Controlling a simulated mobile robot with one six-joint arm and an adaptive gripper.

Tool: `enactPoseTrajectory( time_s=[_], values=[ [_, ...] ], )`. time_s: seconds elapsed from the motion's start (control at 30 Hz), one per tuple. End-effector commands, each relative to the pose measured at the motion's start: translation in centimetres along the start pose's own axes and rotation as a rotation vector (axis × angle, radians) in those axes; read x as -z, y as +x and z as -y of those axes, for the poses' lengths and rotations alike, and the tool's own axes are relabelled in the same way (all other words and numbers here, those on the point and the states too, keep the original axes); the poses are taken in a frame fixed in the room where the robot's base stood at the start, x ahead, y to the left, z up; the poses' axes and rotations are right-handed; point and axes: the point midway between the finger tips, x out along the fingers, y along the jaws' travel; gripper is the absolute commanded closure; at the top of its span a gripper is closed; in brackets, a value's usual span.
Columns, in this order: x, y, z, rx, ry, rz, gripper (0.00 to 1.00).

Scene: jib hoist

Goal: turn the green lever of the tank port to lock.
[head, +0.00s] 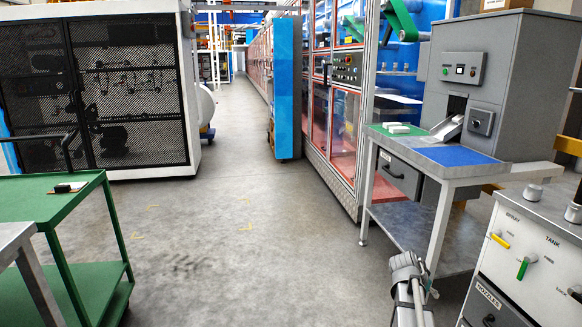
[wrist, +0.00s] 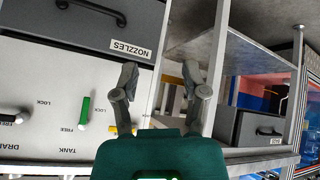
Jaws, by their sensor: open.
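The green lever (head: 523,268) is on the white front panel of the cabinet at the lower right of the head view, near the TANK label. It stands roughly upright on the panel. In the wrist view, where the lettering is upside down, the green lever (wrist: 84,110) is left of my gripper (wrist: 160,78), with LOCK and FREE lettering near it. I cannot tell which mark it points at. My gripper's two fingers are apart, with nothing between them and not touching the lever. In the head view my gripper (head: 408,268) is left of the cabinet.
A yellow lever (head: 500,240) sits left of the green one; in the wrist view it is partly hidden by my gripper. A NOZZLES drawer (head: 488,306) is below. A workbench (head: 420,146) stands behind, a green cart (head: 50,205) at left. The middle floor is clear.

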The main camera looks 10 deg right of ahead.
Motion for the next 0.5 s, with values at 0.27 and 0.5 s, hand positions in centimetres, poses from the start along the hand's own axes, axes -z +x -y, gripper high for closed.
enactPoseTrajectory(
  time_s=[0.27, 0.5],
  values=[
    [-9.5, -6.5, 5.8, 0.146, -0.276, 0.165, 0.43],
    [-17.7, -12.3, 9.0, 0.287, -0.537, 0.295, 0.43]
  ],
)
